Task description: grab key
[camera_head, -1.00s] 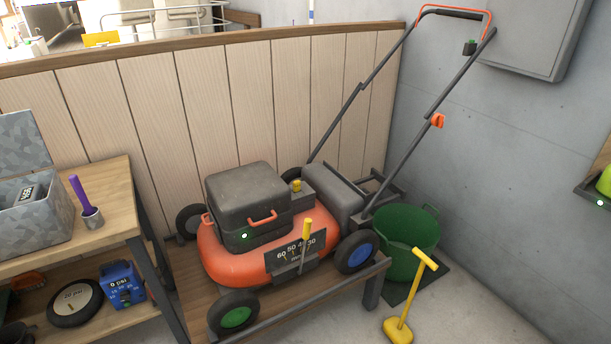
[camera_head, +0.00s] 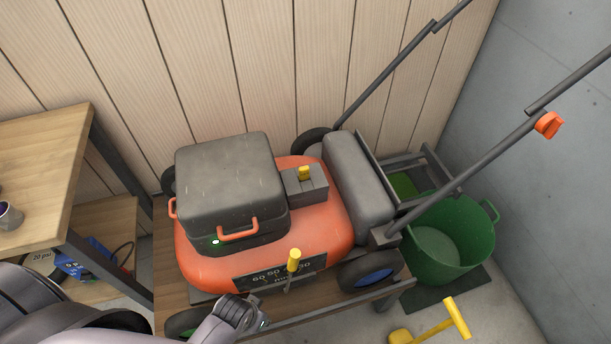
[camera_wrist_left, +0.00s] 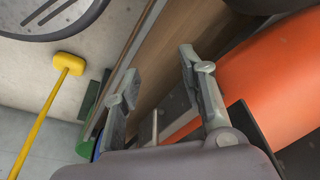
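A small yellow key-like piece (camera_head: 305,173) stands in a grey block on top of the orange mower (camera_head: 325,215); I cannot tell for sure that it is the key. A yellow-knobbed lever (camera_head: 293,260) sticks up from the numbered plate on the mower's near side. My left gripper (camera_head: 245,314) is at the mower's near edge, below and left of that lever, apart from the yellow piece. In the left wrist view the gripper (camera_wrist_left: 158,63) has its two fingers spread with nothing between them; the orange body (camera_wrist_left: 275,85) is to their right. My right gripper is not in view.
The mower stands on a low wooden platform (camera_head: 330,312) against a panelled wall. A workbench (camera_head: 45,165) is at left. A green tub (camera_head: 450,240) and a yellow T-handled tool (camera_head: 455,318) are at right. The mower's handle bars (camera_head: 480,165) slope up to the right.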

